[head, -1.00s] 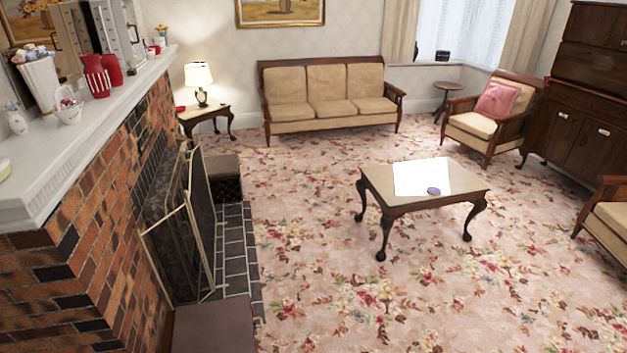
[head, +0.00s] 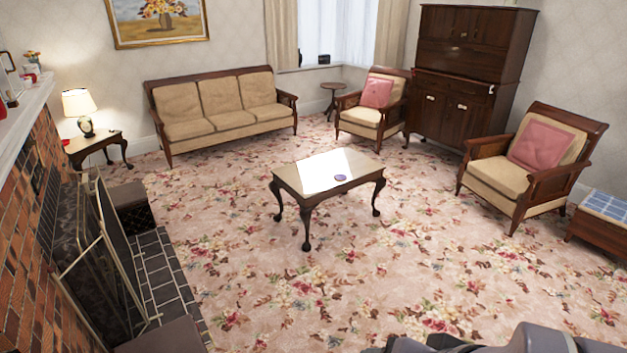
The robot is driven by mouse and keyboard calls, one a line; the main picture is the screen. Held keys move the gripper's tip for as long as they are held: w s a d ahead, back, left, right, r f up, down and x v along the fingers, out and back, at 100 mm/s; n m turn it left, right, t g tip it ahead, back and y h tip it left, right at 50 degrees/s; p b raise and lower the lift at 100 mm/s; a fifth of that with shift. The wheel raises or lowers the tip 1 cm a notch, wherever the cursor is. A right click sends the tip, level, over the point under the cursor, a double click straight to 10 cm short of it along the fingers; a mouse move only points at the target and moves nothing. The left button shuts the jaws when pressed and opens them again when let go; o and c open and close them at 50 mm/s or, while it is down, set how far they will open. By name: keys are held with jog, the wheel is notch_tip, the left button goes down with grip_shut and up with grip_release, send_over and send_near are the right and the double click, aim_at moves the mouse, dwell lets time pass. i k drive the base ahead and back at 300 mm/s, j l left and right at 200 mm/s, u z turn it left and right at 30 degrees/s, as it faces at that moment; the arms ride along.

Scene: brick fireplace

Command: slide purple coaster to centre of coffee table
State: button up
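The purple coaster (head: 340,178) is a small round disc lying flat on the coffee table (head: 301,185). It sits near the front edge of a bright white patch on the tabletop, right of the table's middle. The coffee table is wooden with curved dark legs and stands on the carpet near the middle of the head view. Nothing else is clearly seen on it. My gripper is not in view; only a dark grey part of my own body shows at the bottom right.
Open floral carpet (head: 310,290) lies between me and the table. A fireplace screen (head: 100,255) and tiled hearth (head: 165,280) stand at the left. A sofa (head: 222,115) is behind the table. Armchairs (head: 530,165) and (head: 370,105) a second armchair stand to the right.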

aim_at(340, 176)
jog(key=i+u, duration=0.15)
jog(key=i, duration=1.55)
jog(key=i+z, duration=0.1)
jog(key=i, duration=0.9)
jog(key=i+j, duration=0.15)
jog(key=i, duration=0.9)
jog(key=i+j+z, duration=0.1)
jog(key=i, duration=0.9)
